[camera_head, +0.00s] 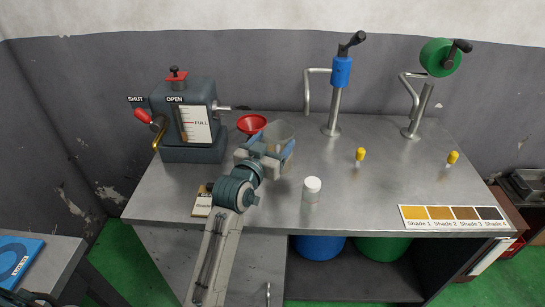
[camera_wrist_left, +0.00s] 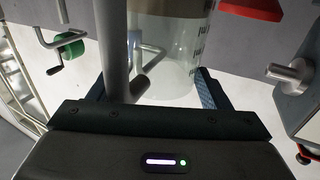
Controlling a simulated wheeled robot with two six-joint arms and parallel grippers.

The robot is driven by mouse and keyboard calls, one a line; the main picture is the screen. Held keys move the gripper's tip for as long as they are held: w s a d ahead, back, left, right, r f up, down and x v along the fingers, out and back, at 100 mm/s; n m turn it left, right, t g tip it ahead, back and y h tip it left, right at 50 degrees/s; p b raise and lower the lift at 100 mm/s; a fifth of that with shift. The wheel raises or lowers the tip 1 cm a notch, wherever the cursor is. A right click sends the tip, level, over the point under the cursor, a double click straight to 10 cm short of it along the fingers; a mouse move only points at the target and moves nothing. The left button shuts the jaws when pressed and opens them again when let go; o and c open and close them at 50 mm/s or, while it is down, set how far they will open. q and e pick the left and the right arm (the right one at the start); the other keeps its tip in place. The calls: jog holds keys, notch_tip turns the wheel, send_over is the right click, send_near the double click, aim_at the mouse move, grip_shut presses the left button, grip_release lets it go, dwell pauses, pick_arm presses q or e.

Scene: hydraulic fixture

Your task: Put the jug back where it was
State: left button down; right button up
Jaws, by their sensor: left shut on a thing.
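The jug (camera_head: 281,130) is clear, with dark scale marks on its wall. It looks empty. My left gripper (camera_head: 268,152) is shut on the jug, over the steel table, in front of the red funnel (camera_head: 251,123). In the left wrist view the jug (camera_wrist_left: 172,55) stands between the two fingers of the gripper (camera_wrist_left: 155,92), with a grey bar, apparently its handle, nearest the camera. The gripper hides the lower part of the jug in the head view, so I cannot tell whether it touches the table. My right gripper is not in view.
A grey tank (camera_head: 187,120) with a gauge and red lever stands at the left. A blue-topped pump (camera_head: 340,72) and a green-wheeled one (camera_head: 439,57) stand behind. A white-capped bottle (camera_head: 312,190), yellow-capped vials (camera_head: 361,154) and a shade card (camera_head: 455,217) occupy the table. Its middle has free room.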

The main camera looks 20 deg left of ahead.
pick_arm(q)
notch_tip(320, 180, down, 3)
jog(key=shift+f, duration=0.45)
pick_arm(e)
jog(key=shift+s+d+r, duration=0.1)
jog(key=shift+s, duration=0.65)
pick_arm(q)
jog(key=shift+f, duration=0.1)
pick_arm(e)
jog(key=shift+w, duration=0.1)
pick_arm(q)
jog(key=shift+c, duration=0.8)
grip_release()
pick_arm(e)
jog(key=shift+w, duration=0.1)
